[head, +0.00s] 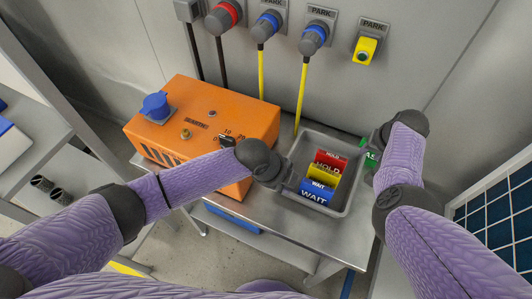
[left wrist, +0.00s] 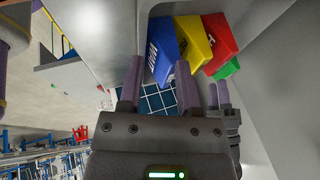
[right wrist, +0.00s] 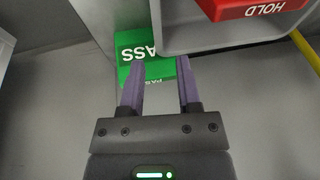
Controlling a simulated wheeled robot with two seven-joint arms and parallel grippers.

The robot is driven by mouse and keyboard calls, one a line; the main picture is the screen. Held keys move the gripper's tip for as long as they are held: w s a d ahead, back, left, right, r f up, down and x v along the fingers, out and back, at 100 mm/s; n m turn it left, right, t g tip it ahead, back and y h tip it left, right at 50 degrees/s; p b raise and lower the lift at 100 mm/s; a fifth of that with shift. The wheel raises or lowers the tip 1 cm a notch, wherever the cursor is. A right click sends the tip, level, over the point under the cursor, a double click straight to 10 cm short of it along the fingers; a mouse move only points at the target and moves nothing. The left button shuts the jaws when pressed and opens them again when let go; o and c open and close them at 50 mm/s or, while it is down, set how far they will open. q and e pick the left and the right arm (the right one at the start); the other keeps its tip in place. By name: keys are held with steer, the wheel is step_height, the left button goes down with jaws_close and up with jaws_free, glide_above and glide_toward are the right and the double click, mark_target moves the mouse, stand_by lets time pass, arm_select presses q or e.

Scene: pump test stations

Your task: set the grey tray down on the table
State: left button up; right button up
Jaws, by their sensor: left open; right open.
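The grey tray (head: 318,212) is at the right part of the metal table (head: 262,226), right of the orange box. It looks level and at table height; I cannot tell whether its underside touches the table. It holds a red HOLD block (head: 331,160), a yellow block (head: 323,174) and a blue WAIT block (head: 315,192). My left gripper (head: 287,176) is open at the tray's left wall, its fingers (left wrist: 158,85) near the rim. My right gripper (head: 371,160) is open at the tray's right side, its fingers (right wrist: 160,80) near a tray corner. Contact is unclear.
A green PASS block (right wrist: 140,55) is outside the tray by my right gripper. The orange box (head: 215,118) fills the table's left part. Yellow cables (head: 301,95) hang behind from PARK sockets. A dark blue gridded panel (head: 495,225) stands at the right.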

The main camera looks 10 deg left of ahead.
steer(key=shift+w+f, duration=0.55)
steer(key=shift+f, duration=0.1)
steer(key=shift+s+a+r, duration=0.2)
steer(key=shift+s+r, duration=0.25)
steer(key=shift+s, duration=0.15)
steer(key=shift+w, duration=0.1)
arm_select(q)
steer(key=v, duration=0.8)
steer(key=shift+t, duration=0.3)
arm_select(e)
steer(key=v, duration=1.2)
arm_select(q)
steer(key=shift+s, duration=0.1)
